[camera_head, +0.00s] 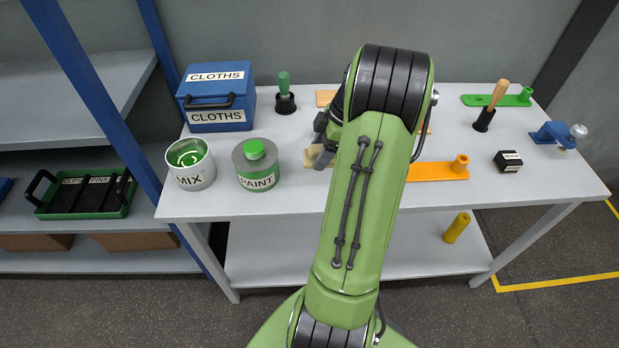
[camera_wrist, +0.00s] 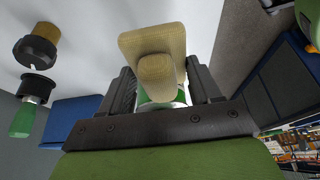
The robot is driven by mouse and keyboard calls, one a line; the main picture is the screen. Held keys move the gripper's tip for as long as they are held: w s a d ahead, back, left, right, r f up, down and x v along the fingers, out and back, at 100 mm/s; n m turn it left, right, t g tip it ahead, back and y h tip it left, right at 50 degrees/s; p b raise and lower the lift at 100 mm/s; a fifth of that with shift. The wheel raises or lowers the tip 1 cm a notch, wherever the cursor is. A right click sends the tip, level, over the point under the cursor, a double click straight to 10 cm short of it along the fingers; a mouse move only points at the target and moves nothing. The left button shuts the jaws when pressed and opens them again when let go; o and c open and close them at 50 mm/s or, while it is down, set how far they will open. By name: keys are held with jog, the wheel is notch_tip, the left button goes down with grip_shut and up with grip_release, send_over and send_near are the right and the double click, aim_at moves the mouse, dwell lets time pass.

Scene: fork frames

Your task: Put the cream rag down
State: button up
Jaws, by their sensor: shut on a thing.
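My gripper (camera_wrist: 162,78) is shut on the cream rag (camera_wrist: 152,45), which shows between its two dark fingers in the wrist view. In the head view a pale edge of the rag (camera_head: 311,158) shows low over the white workbench (camera_head: 300,205), to the right of the paint tin. Most of the rag and most of my gripper are hidden there behind my arm. I cannot tell whether the rag touches the bench top.
The grey PAINT tin (camera_head: 255,165) with a green lid and the MIX tin (camera_head: 191,165) stand to the left. A blue CLOTHS box (camera_head: 215,98) and a green-handled brush (camera_head: 284,95) stand behind. An orange bracket (camera_head: 438,171) lies right of my arm. The front bench edge is clear.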

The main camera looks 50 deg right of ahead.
aim_at(314, 180)
notch_tip(314, 180, down, 8)
jog(key=shift+r+b, duration=0.15)
jog(key=shift+b, duration=0.85)
jog(key=o, duration=1.2)
jog(key=shift+r, duration=0.1)
